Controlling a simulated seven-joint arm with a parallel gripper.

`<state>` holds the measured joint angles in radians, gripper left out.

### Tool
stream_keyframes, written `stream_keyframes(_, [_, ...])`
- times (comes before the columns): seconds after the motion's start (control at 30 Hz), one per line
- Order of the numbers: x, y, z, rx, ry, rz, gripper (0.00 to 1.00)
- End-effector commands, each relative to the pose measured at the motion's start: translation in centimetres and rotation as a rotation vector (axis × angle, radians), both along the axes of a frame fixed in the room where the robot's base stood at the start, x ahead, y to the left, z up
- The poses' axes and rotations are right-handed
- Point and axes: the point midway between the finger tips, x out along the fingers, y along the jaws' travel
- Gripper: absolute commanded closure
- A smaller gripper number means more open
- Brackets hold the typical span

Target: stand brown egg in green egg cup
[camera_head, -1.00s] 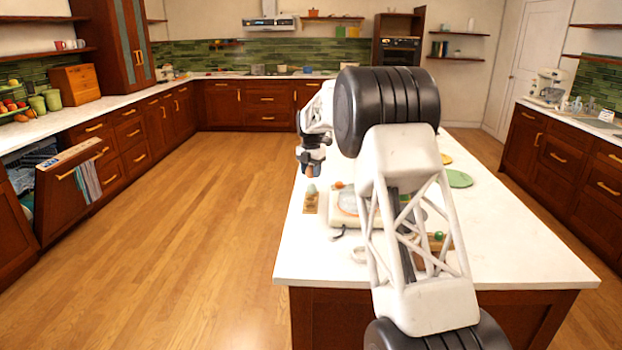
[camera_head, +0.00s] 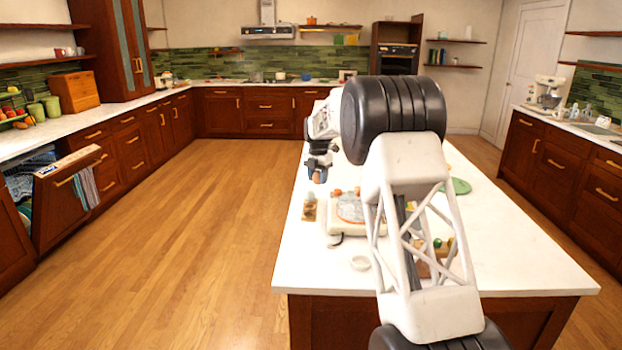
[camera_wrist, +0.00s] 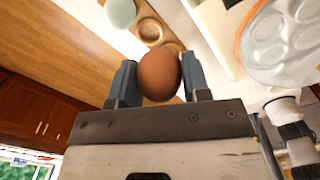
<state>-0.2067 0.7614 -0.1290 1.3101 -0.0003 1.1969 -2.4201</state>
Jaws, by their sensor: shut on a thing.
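My gripper (camera_wrist: 159,80) is shut on a brown egg (camera_wrist: 160,74), which sits between its two blue-grey fingers. In the head view my gripper (camera_head: 318,172) holds the brown egg (camera_head: 317,178) above the island's left side. Below it is a small wooden holder (camera_head: 308,214) with a pale green rounded thing (camera_head: 310,197) at its far end. In the wrist view the holder (camera_wrist: 150,32) shows round hollows, and the pale green thing (camera_wrist: 120,12) is beside them. I cannot tell whether this is an egg or the green egg cup. The held egg is apart from it.
A pale appliance with a round, orange-rimmed top (camera_head: 350,207) stands right of the holder. A green disc (camera_head: 456,186) is farther right. The island top (camera_head: 500,255) has clear room at front right.

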Motion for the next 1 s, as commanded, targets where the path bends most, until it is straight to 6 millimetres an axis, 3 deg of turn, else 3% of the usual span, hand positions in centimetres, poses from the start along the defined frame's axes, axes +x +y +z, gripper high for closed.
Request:
stream_keyframes(0.27, [1.9,-7.9,0.2,0.0,-0.007,-0.086,0.63])
stream_keyframes(0.8, [4.0,-26.5,0.4,0.0,-0.02,-0.283,0.63])
stream_keyframes(1.0, [4.0,-31.3,0.5,-0.001,-0.025,-0.333,0.63])
